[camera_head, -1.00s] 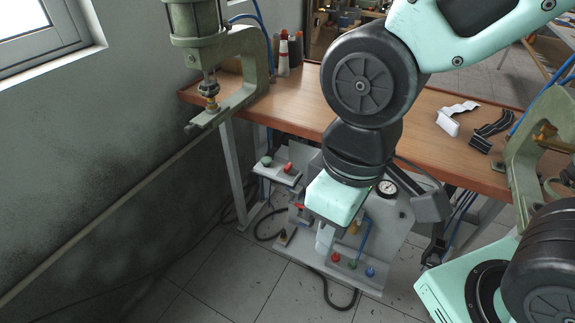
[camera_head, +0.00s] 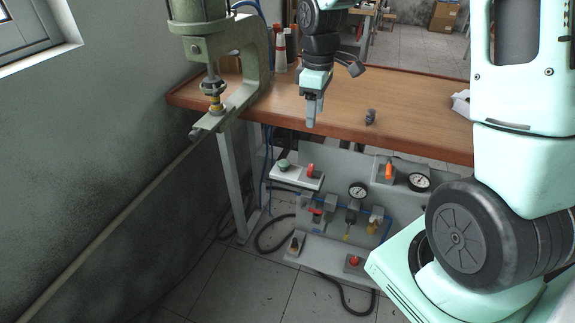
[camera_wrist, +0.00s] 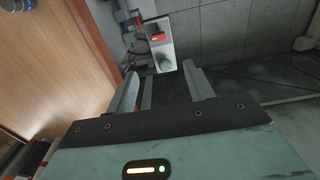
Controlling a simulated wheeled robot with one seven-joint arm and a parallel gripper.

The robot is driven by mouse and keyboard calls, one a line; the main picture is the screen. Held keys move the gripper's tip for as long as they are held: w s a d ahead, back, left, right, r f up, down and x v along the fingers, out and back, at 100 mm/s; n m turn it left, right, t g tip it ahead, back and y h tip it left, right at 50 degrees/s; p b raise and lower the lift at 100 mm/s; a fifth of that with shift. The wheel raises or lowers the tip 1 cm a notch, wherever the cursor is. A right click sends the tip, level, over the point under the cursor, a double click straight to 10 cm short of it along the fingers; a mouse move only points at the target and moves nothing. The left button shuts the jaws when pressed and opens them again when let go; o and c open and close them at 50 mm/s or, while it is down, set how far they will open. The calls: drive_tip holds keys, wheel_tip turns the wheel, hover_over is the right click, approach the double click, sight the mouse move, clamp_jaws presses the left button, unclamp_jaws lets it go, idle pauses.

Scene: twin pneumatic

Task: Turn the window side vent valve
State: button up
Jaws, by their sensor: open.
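A pneumatic panel (camera_head: 345,180) hangs below the front edge of the bench. A small red lever (camera_head: 315,211) is on the piping below, and an orange-red lever (camera_head: 389,170) stands on the right. Which one is the vent valve is not marked legibly. My gripper (camera_head: 312,122) points down above the bench's front edge, apart from the panel and empty.
The wooden bench top (camera_head: 420,115) lies behind the panel, with a small dark object (camera_head: 370,117) on it. A green press (camera_head: 235,75) stands at the left by the wall. The tiled floor (camera_head: 230,290) in front is mostly clear.

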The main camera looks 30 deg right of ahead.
sight(311, 167)
wheel_tip(311, 167, down, 17)
drive_tip(key=shift+w+d+f, duration=0.1)
drive_tip(key=shift+f, duration=0.1)
idle(0.4)
drive_tip(key=c, duration=1)
